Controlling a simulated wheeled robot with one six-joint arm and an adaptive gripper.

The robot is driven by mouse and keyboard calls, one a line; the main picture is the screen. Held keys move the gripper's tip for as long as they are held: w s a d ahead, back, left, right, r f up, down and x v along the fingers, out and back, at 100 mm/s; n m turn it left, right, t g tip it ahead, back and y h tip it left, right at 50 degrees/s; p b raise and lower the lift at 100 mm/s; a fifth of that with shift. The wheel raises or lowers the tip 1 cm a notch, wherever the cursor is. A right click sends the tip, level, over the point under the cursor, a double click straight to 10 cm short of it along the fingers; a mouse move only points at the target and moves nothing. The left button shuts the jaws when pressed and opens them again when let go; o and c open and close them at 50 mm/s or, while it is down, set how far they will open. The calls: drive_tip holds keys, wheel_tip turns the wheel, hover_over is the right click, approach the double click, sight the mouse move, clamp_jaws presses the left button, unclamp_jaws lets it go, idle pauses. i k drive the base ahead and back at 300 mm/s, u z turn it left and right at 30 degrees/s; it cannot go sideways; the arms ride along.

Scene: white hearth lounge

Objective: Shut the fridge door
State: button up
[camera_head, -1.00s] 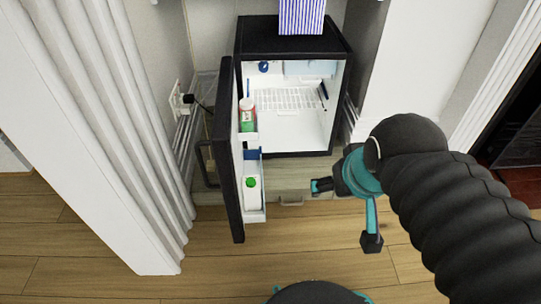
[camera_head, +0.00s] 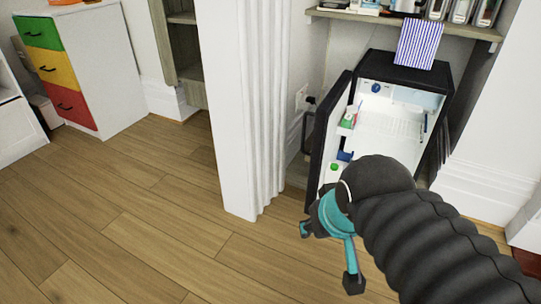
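The small black fridge (camera_head: 410,73) stands in a nook at the right, with its white inside showing. Its door (camera_head: 329,138) stands wide open, swung out toward me on the left side. The door shelves hold a red and green can and a carton with a green cap. My gripper (camera_head: 328,257) is in front of the fridge, low and near the door's lower end in the picture. Its two fingers are spread apart with nothing between them. My arm hides the lower part of the fridge and part of the door's bottom. I cannot tell whether the gripper touches the door.
A white fluted column (camera_head: 245,110) stands just left of the fridge door. A shelf (camera_head: 400,20) with books and jars is above the fridge, and a striped cloth (camera_head: 421,43) hangs over its top. A drawer cabinet (camera_head: 75,70) is far left. The wooden floor (camera_head: 130,200) at left is clear.

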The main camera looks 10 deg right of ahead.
sight(328, 133)
drive_tip(key=u, duration=0.05)
drive_tip(key=k, duration=0.35)
drive_tip(key=u, duration=0.85)
drive_tip(key=i, duration=1.15)
drive_tip(key=z, duration=1.3)
drive_tip(key=i, duration=0.8)
drive_tip(key=z, duration=0.95)
drive_tip(key=k, duration=0.3)
drive_tip(key=u, duration=0.1)
